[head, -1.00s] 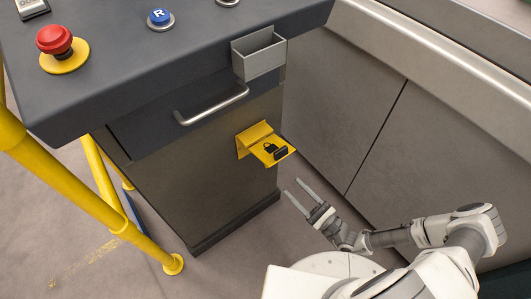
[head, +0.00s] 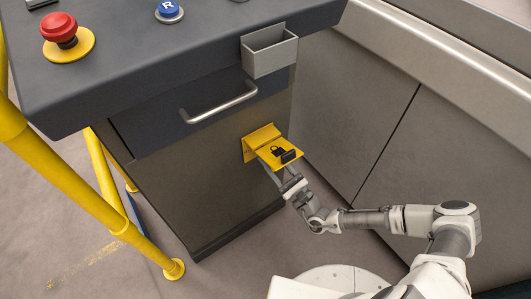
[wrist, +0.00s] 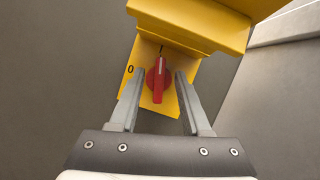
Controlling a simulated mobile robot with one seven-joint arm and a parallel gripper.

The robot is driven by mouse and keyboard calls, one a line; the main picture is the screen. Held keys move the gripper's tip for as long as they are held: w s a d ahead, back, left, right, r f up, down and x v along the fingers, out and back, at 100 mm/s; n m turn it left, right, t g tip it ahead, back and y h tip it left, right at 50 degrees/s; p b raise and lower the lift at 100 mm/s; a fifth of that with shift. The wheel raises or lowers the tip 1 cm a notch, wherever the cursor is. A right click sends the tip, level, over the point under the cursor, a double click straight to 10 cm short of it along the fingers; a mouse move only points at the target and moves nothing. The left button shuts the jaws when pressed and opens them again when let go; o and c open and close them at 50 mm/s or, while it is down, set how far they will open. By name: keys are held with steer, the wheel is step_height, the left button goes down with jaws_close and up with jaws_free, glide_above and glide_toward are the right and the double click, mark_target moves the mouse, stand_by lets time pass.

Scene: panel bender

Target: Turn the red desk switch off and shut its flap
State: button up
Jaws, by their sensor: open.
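The red rotary switch (wrist: 159,80) sits on a yellow plate (wrist: 172,106) in the wrist view. Its grip stands upright, with its pale line toward the mark at the top; a "0" is printed to the left. The yellow flap (wrist: 195,20) is up, jutting out above the switch. In the head view the flap (head: 284,152) stands out from the cabinet front and hides the switch. My gripper (wrist: 160,76) is open, with one finger on either side of the switch. In the head view my gripper (head: 268,166) reaches under the flap; its fingertips are partly hidden.
Above the flap are a drawer handle (head: 219,102) and a grey open box (head: 269,52) on the desk edge. A red emergency button (head: 60,28) and a blue R button (head: 169,9) are on the desk top. Yellow railing (head: 70,185) stands at the left.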

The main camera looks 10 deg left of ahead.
steer(key=shift+x, duration=1.45)
steer(key=shift+c, duration=0.3)
jaws_close()
